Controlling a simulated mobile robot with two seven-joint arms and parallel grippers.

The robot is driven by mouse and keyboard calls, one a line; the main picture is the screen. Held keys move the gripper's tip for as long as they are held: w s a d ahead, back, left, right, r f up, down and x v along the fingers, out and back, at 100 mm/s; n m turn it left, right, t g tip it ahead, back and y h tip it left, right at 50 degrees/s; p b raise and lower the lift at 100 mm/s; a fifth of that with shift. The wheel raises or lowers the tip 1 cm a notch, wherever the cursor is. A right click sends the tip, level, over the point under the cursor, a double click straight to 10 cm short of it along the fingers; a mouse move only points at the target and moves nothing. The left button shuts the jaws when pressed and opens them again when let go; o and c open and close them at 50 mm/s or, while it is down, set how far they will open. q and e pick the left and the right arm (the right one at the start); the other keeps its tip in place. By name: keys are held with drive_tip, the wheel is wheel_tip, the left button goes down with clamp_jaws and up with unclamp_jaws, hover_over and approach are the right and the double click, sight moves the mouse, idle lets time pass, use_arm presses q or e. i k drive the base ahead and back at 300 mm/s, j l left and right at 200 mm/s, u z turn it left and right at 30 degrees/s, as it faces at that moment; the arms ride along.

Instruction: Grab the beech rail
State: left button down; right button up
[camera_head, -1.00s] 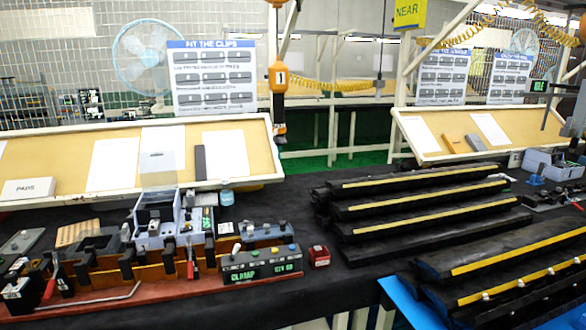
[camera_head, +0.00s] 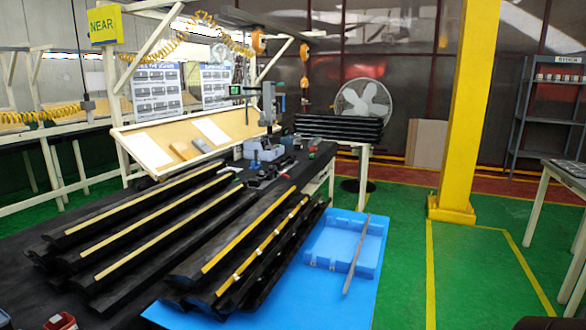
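I cannot make out for certain which thing is the beech rail. A long thin grey-beige strip (camera_head: 356,256) lies slantwise across a blue tray (camera_head: 318,262), with its near end past the tray's front edge. A short tan-brown block (camera_head: 181,150) lies on the tilted board at the back left, beside a grey block (camera_head: 201,145). Neither of my grippers is in view.
Long black trim pieces (camera_head: 150,222) with yellow strips lie on the dark table. A blue sheet (camera_head: 340,308) lies below the tray. A yellow post (camera_head: 465,110) and shelf rack (camera_head: 550,110) stand right. Green floor (camera_head: 480,270) is open.

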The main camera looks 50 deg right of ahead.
sight(262, 177)
drive_tip(key=z, duration=2.4)
drive_tip(key=l+z, duration=0.2)
drive_tip(key=l, duration=0.15)
drive_tip(key=i+l+z, duration=0.2)
drive_tip(key=i+l, duration=0.15)
drive_tip(key=l, duration=0.15)
drive_tip(key=i+l+u, duration=0.1)
drive_tip(key=i+l, duration=0.25)
drive_tip(key=l, duration=0.25)
drive_tip(key=i+l, duration=0.15)
drive_tip(key=i, duration=0.45)
drive_tip(key=i+l+u, duration=0.1)
drive_tip(key=i, duration=0.5)
drive_tip(key=i+l+u, duration=0.15)
drive_tip(key=i, duration=1.2)
drive_tip(key=i+l+u, duration=0.1)
drive_tip(key=i+u, duration=0.2)
drive_tip(key=i, duration=1.05)
